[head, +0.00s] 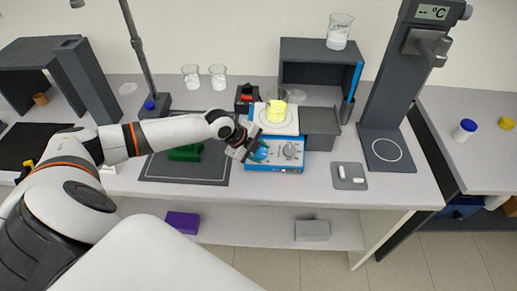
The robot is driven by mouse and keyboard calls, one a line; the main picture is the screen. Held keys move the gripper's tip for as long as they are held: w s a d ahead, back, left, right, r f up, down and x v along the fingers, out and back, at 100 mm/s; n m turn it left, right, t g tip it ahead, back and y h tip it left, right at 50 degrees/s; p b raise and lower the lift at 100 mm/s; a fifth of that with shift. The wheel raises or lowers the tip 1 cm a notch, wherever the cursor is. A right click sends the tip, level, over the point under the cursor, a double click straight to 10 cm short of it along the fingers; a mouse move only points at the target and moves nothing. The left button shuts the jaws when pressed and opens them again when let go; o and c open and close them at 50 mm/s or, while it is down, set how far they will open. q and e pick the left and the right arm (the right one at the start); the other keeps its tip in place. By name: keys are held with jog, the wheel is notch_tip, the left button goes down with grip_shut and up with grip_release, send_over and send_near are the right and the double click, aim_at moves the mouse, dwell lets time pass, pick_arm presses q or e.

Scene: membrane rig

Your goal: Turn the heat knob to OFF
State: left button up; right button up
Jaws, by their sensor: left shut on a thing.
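A blue hotplate stirrer (275,168) with a white top plate (284,121) stands on the bench at the centre. A beaker of yellow liquid (277,110) sits on the plate. A grey dial knob (291,151) shows at the right of its front panel. My left gripper (258,152) reaches in from the left and is shut on a knob at the left of this panel. The fingers mostly hide that knob, so its setting and any OFF mark cannot be read. My right gripper is not in view.
A grey box (320,125) stands right beside the hotplate. A small tray with white pieces (349,176) lies further right, near a tall stand (390,100) with a display. A green block (185,153) lies on a dark mat (165,172) under my left forearm. Two beakers (218,76) stand behind.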

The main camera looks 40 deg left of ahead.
pick_arm(q)
jog(key=n+t+p, duration=0.1)
jog(key=n+t, duration=0.1)
jog(key=n, duration=0.1)
jog(key=shift+s, duration=0.15)
jog(key=n+t+y+p, duration=0.1)
jog(key=n+t+p, duration=0.1)
jog(key=n, duration=0.2)
jog(key=shift+s+d, duration=0.1)
jog(key=n+t+y, duration=0.1)
jog(key=n, duration=0.3)
jog(key=shift+d+f+t+y+p, duration=0.1)
jog(key=shift+f+t+y+p, duration=0.1)
jog(key=shift+t+y+p, duration=0.2)
jog(key=shift+f+n+y, duration=0.1)
jog(key=shift+n+y, duration=0.4)
jog(key=shift+n, duration=0.5)
jog(key=n+t+y, duration=0.1)
jog(key=n, duration=0.2)
jog(key=shift+d+y+b, duration=0.1)
jog(key=shift+y+b, duration=0.2)
jog(key=n+y+b, duration=0.1)
jog(key=n+y, duration=0.1)
jog(key=n, duration=0.1)
jog(key=shift+d+f+n, duration=0.1)
jog(key=shift+n, duration=0.3)
jog(key=shift+n+y+b, duration=0.3)
jog(key=shift+y, duration=0.1)
jog(key=shift+n, duration=0.3)
